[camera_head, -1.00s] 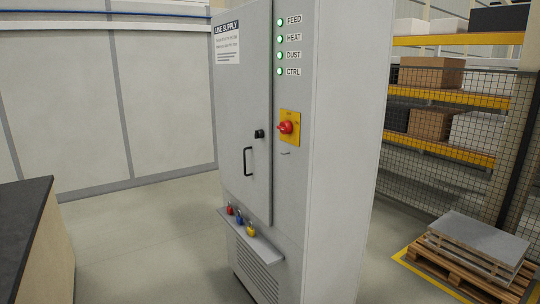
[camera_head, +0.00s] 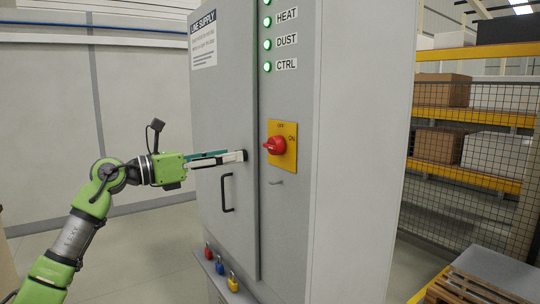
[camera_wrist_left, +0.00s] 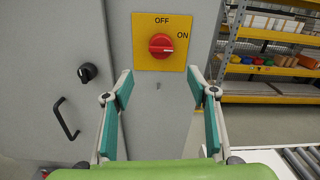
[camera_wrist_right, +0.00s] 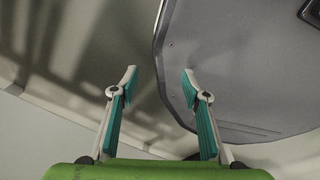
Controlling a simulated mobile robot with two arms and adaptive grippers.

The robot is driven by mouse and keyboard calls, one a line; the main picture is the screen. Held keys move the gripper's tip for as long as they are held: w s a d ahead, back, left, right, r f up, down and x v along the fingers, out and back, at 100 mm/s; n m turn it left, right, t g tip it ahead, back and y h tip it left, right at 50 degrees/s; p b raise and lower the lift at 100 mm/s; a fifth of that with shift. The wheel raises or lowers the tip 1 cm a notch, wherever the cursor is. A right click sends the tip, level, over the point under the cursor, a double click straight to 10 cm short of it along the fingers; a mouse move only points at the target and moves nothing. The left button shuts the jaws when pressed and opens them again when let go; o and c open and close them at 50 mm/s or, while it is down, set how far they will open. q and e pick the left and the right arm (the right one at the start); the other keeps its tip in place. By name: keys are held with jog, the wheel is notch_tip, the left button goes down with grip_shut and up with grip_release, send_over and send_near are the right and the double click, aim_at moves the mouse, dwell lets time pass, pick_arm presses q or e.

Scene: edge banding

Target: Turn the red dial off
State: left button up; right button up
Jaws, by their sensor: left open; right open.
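The red dial (camera_head: 275,145) sits on a yellow plate (camera_head: 290,130) on the front of the grey cabinet (camera_head: 345,180). In the left wrist view the dial (camera_wrist_left: 161,45) has a white mark pointing right, toward ON; OFF is printed above it. My left gripper (camera_head: 240,157) is raised in front of the cabinet, to the left of the dial in the head view. In the left wrist view the left gripper (camera_wrist_left: 160,80) is open and empty, with the dial ahead beyond its fingertips, apart from them. My right gripper (camera_wrist_right: 160,75) is open and empty, away from the dial.
Four-label indicator column lamps (camera_head: 267,44) glow green above the plate. The door has a black handle (camera_head: 227,192) and a dark knob (camera_wrist_left: 87,72). Coloured padlocks (camera_head: 220,267) stand low on a ledge. Fenced shelves (camera_head: 470,120) stand right.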

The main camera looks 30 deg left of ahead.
pick_arm(q)
jog(key=s+r+m, duration=0.1)
jog(key=p, duration=0.3)
send_near(268, 145)
jog(key=w+r, duration=0.1)
jog(key=p+x, duration=0.1)
jog(key=x, duration=0.2)
jog(key=p+x, duration=0.2)
jog(key=x, duration=0.1)
jog(key=p+x, duration=0.1)
jog(key=x, duration=0.2)
jog(key=shift+w+d+f+p, duration=0.25)
jog(key=shift+f+p, duration=0.05)
jog(key=shift+f, duration=0.05)
jog(key=shift+w+f, duration=0.1)
pick_arm(e)
notch_tip(268, 145, up, 8)
jog(key=w, duration=0.1)
jog(key=shift+w+a+f, duration=0.2)
jog(key=shift+a+f, duration=0.05)
jog(key=shift+a, duration=0.1)
jog(key=shift+d, duration=0.1)
pick_arm(q)
jog(key=c, duration=1.1)
pick_arm(e)
jog(key=shift+d, duration=0.1)
